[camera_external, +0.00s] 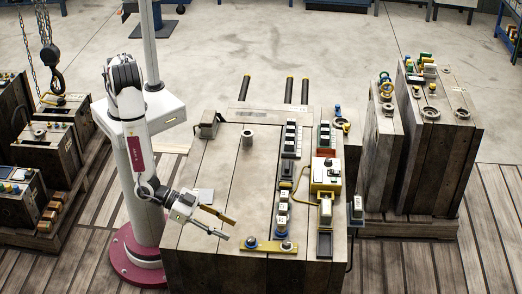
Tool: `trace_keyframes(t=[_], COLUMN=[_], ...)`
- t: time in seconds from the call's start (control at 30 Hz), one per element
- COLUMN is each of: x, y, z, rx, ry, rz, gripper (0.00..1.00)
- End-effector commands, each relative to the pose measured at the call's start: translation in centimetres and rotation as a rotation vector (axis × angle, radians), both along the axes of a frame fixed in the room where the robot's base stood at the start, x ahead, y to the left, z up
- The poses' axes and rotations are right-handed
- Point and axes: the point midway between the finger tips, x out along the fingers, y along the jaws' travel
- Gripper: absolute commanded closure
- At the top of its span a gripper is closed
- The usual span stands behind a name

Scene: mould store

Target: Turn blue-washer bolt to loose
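A yellow strap (267,247) lies across the near end of the large wooden-sided mould block. A bolt with a blue washer (250,242) sits at the strap's left end. Another bolt (287,244) sits at its right end; its washer colour is too small to tell. My gripper (231,229) reaches in from the left, low over the block's top. Its two long fingers are spread apart with nothing between them. The fingertips point right, a short way left of and above the blue-washer bolt, apart from it in the picture. The bolt's turn position cannot be read.
A row of connectors (288,165) and a yellow-framed box (326,172) stand on the block right of centre. A grey post (247,138) stands farther back. The block's middle top is mostly clear.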

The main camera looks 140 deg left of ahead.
Motion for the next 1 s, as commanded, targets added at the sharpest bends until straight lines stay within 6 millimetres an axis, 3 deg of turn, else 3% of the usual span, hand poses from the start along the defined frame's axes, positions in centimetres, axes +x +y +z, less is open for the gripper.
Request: trace_keyframes(t=[0.47, 1.0], x=[0.6, 4.7], y=[0.4, 3.3], z=[-0.4, -2.4], rx=[-0.002, -0.004], ry=[0.001, 0.000], rz=[-0.001, 0.000], gripper=[0.64, 0.64])
